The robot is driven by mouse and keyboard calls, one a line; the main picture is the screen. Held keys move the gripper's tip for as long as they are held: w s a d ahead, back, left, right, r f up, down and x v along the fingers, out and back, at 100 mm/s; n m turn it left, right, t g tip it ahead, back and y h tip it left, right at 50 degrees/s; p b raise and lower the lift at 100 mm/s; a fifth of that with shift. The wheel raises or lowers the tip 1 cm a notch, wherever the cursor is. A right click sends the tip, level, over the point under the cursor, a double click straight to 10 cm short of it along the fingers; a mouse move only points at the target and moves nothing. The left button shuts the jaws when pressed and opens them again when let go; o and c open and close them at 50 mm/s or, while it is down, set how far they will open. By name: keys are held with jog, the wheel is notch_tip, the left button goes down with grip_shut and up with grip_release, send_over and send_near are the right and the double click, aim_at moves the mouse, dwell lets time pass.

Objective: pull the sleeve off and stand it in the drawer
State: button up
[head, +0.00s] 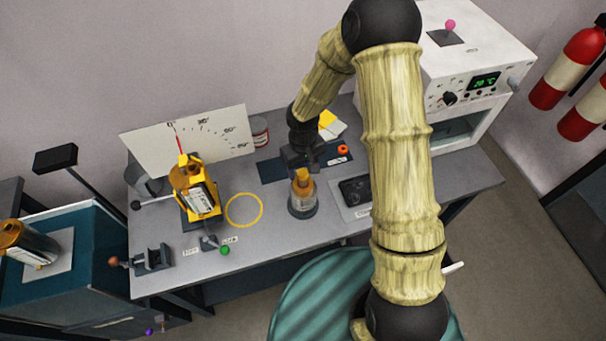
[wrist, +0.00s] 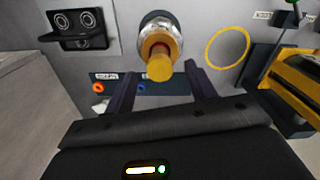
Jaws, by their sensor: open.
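A gold-orange stepped piece (head: 302,183), which looks like the sleeve, stands upright on a round grey base (head: 302,207) on the bench. In the wrist view the gold piece (wrist: 160,58) shows end-on with a reddish ring, in front of a silvery round base (wrist: 153,34). My gripper (head: 304,164) is over it at the bench's middle. In the wrist view my gripper (wrist: 160,86) is open, and the gold piece lies just beyond the gap between the fingertips, apparently not gripped. I cannot make out an open drawer; a teal cabinet (head: 60,290) stands at the left.
A yellow clamp stand (head: 200,205) holding a labelled cylinder stands left, beside a yellow ring (head: 244,210) on the bench. A dark block with round sockets (head: 356,190) lies right. A white oven (head: 480,75) stands back right. A gold cylinder (head: 28,242) rests on the cabinet.

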aim_at(303, 172)
notch_tip(303, 172, down, 5)
jog(key=shift+p, duration=0.3)
grip_shut()
jog(key=shift+r+p, duration=0.45)
jog(key=shift+r, duration=0.25)
dwell(0.9)
jog(key=shift+r+p, duration=1.6)
jog(key=shift+r, duration=0.65)
